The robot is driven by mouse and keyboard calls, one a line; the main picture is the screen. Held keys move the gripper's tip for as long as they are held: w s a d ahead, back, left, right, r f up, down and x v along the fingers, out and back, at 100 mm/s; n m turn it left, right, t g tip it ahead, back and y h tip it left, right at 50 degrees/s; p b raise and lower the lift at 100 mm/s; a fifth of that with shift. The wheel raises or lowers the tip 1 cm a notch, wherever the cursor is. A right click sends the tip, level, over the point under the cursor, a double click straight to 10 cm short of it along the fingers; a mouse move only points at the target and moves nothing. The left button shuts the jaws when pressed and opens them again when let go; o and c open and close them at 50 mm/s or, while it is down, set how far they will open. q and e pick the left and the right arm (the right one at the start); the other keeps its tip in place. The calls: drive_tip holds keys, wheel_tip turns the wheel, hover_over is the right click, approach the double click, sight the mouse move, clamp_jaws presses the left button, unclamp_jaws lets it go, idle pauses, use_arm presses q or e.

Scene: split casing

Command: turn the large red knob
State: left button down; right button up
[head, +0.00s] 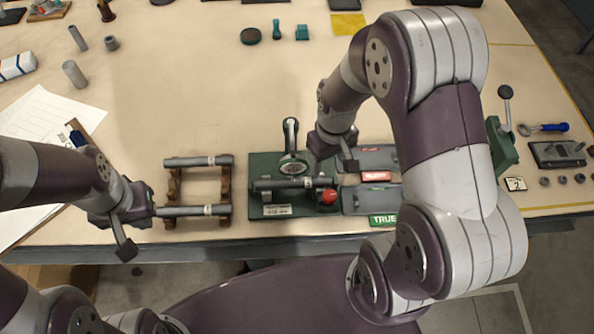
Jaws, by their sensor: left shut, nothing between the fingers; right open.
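The large red knob (329,196) sits at the front right of a green fixture (268,166), near the table's front edge. A grey tube (300,183) with a pale band lies across the fixture just behind the knob. My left gripper (128,228) is shut and empty at the front left, beside the wooden rack.
The wooden rack (173,186) carries two grey tubes. Grey trays (372,200) with red and green labels stand right of the fixture. A green lever stand (502,145) is further right. A clipboard with paper (40,115) lies left. The table middle behind the rack is clear.

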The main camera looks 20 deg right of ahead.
approach(330, 194)
drive_tip(key=shift+s+d+f, duration=0.1)
drive_tip(key=shift+s+f, duration=0.35)
drive_tip(key=shift+s, duration=0.35)
drive_tip(key=f, duration=0.2)
drive_tip(key=w+f, duration=0.1)
drive_tip(key=f, duration=0.4)
drive_tip(key=shift+w+a+p, duration=0.25)
drive_tip(key=shift+w+p, duration=0.05)
drive_tip(key=shift+p, duration=0.1)
drive_tip(key=shift+f, duration=0.2)
drive_tip(key=shift+s+d, duration=0.15)
drive_tip(key=shift+s, duration=0.25)
drive_tip(key=shift+w+f, duration=0.1)
drive_tip(key=shift+w, duration=0.1)
drive_tip(key=shift+c, duration=0.9)
drive_tip(key=c, duration=0.5)
use_arm(q)
drive_tip(key=shift+s+d+r, duration=0.3)
drive_tip(key=shift+s+r, duration=0.5)
drive_tip(key=shift+s, duration=0.15)
use_arm(e)
drive_tip(key=c, duration=0.4)
